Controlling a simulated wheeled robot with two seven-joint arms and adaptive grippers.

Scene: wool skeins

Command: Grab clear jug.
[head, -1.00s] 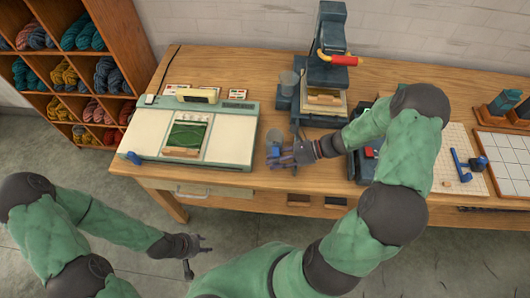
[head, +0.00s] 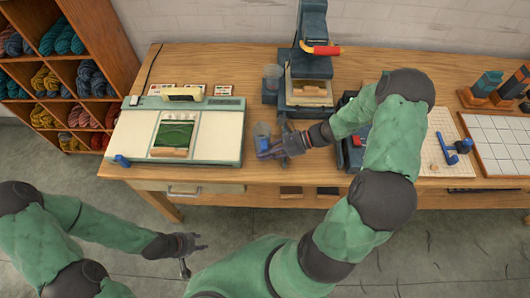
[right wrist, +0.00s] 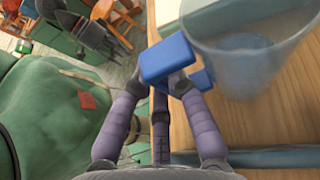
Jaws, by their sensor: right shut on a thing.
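The clear jug (head: 262,130) stands near the front of the wooden table, just right of the cream-and-green machine. It has a blue handle (head: 262,147) facing me. My right gripper (head: 275,146) is shut on that handle. In the right wrist view the fingers (right wrist: 165,88) close on the blue handle (right wrist: 167,60), with the see-through body of the jug (right wrist: 250,50) to the right. I cannot tell whether the base is off the table. My left gripper (head: 198,243) is open and empty, low in front of the table.
The cream-and-green machine (head: 220,135) is left of the jug. A dark press (head: 310,70) stands behind, with another clear container (head: 272,75) beside it. A grid board (head: 440,125) and white tile panel (head: 500,145) lie to the right. A yarn shelf (head: 115,65) stands at left.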

